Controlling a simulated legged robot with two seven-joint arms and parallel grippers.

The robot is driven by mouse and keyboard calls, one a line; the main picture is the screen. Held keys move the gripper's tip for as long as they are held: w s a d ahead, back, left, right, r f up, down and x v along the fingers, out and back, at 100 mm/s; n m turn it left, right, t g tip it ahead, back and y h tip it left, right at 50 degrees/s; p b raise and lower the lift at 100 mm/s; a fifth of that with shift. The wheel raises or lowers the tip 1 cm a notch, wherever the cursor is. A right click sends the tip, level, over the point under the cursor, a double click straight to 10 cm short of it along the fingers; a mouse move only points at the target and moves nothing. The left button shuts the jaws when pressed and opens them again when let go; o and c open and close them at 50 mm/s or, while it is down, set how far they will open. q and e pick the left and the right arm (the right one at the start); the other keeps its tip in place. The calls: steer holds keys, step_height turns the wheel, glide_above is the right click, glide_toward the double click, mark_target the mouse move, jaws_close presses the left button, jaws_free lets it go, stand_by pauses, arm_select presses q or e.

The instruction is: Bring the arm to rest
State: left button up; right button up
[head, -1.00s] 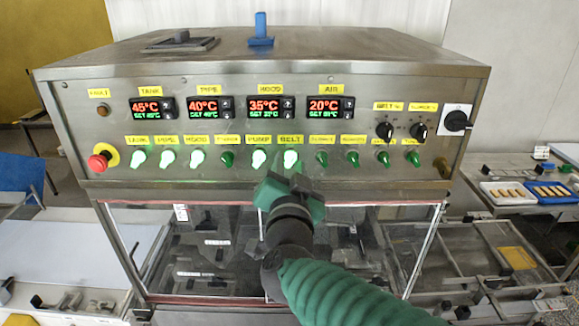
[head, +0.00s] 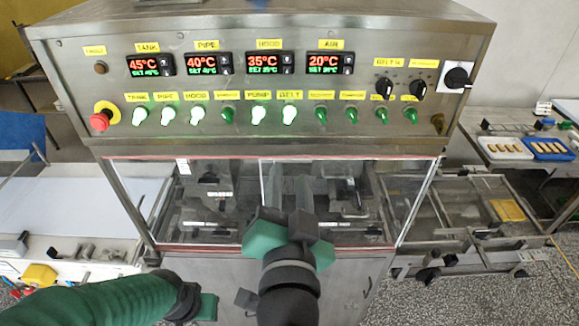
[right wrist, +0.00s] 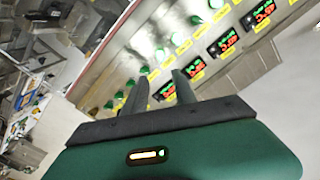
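My right gripper (head: 287,213) is in front of the machine's lower window in the head view, below the control panel (head: 230,118). In the right wrist view its two dark fingers (right wrist: 158,85) stand apart with nothing between them. The panel is behind them there, and I see no clear contact. My left arm (head: 95,303) comes in at the lower left of the head view. Its end, with the left gripper (head: 206,306), is low in front of the machine, and its fingers cannot be made out.
The panel has lit displays, several glowing green switches and a red stop button (head: 101,120). A white table (head: 75,205) is at the left. At the right are a mesh conveyor (head: 460,215) and white and blue trays (head: 550,148) holding bars. Floor shows at the lower right.

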steer(key=shift+s+a, duration=0.1)
stand_by(0.3)
steer(key=w+d+f+n+g+y+b, duration=0.2)
steer(key=w+f+n+g+b, duration=0.15)
steer(key=f, duration=0.85)
steer(key=w+d+f+n+g+y+b, duration=0.1)
steer(key=w+f+n+g+b, duration=0.2)
steer(key=f, duration=0.9)
steer(key=s+d+f+g+h+b, duration=0.1)
steer(key=s+d+f+g+b, duration=0.1)
steer(key=f, duration=0.5)
steer(key=s+d+f+g+h+b, duration=0.1)
steer(key=s+d+f+g, duration=0.3)
steer(key=s+d+f, duration=0.3)
steer(key=s+d+f+g+h+b, duration=0.1)
steer(key=s+d+f+g+b, duration=0.1)
steer(key=d+f, duration=0.6)
steer(key=shift+s+f+g+b, duration=0.3)
steer(key=shift+s+f+g, duration=0.15)
steer(key=shift+s, duration=0.7)
steer(key=shift+a, duration=0.1)
